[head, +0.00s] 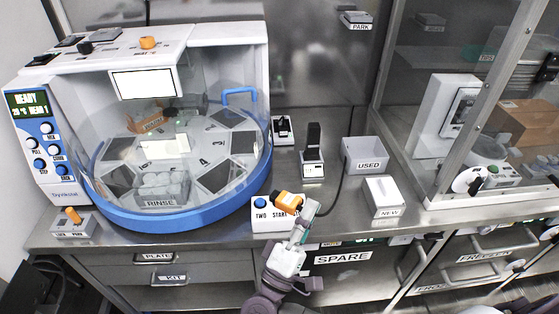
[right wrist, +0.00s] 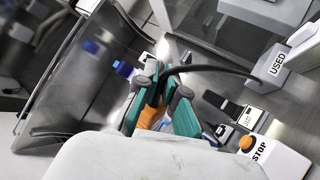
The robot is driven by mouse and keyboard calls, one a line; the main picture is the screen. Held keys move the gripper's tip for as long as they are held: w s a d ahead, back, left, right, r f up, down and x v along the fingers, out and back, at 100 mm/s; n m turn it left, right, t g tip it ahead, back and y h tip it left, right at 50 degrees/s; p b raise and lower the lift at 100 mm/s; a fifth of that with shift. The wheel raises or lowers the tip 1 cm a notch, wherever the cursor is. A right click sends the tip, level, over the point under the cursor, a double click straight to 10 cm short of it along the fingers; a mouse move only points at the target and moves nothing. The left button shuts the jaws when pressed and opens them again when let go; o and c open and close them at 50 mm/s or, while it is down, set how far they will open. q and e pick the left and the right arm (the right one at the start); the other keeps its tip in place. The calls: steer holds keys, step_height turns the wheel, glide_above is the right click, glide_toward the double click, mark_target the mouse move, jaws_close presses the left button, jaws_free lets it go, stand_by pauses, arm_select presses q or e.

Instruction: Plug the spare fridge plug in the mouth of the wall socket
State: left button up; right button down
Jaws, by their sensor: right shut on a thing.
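My right gripper (head: 303,208) is shut on an orange plug (head: 287,202), held just above the front edge of the counter, in front of the white box with a blue button. In the right wrist view the teal fingers (right wrist: 164,98) close around the orange body (right wrist: 152,118), partly hiding it. A black cable (right wrist: 210,68) runs from beside the fingers off to the right; in the head view it arcs up behind the gripper. The plug's prongs cannot be made out. I cannot clearly pick out the wall socket in either view. My left gripper is not in view.
The white button box (head: 262,224) stands close beside the plug. A large round-fronted machine (head: 180,215) fills the left. The USED box (head: 365,154) and NEW box (head: 383,197) stand to the right. The SPARE label (head: 342,257) is on the front below the counter.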

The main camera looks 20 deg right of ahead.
steer(key=a+r+n+t+y, duration=0.7)
steer(key=a+n+t+y, duration=0.15)
steer(key=a+y, duration=0.5)
steer(key=s+d+r+m+g+h, duration=0.2)
steer(key=d+r+m+h, duration=0.2)
steer(key=r+h, duration=0.1)
steer(key=shift+d+h, duration=0.35)
steer(key=shift+h, duration=0.3)
steer(key=shift+g, duration=0.25)
